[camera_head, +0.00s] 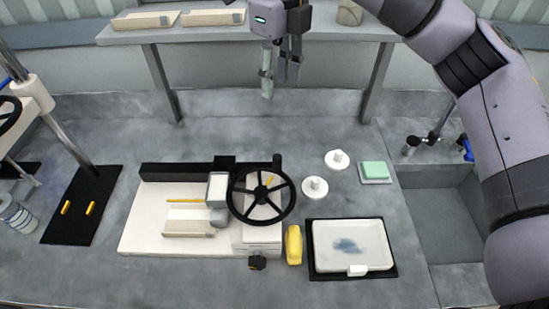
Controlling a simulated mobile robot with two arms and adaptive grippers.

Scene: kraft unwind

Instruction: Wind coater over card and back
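The coater is a white bed (150,232) with a black rail (180,171) along its back and a black spoked handwheel (262,195) at its right end. A carriage with a pale top (217,188) stands over the bed, just left of the wheel. A flat cream card-like piece (188,228) lies on the bed left of the carriage, with a thin yellow strip (185,201) behind it. My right gripper (281,88) hangs fingers down, above and behind the coater, well clear of the wheel. Its fingers look apart and empty. My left gripper is not in view.
Right of the coater are a yellow object (294,245), a white tray (325,266) with a blue-grey smear, two white knobbed discs (315,188) (337,160) and a green pad (374,170). A sink (445,220) lies farther right. A raised shelf (220,32) spans the back.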

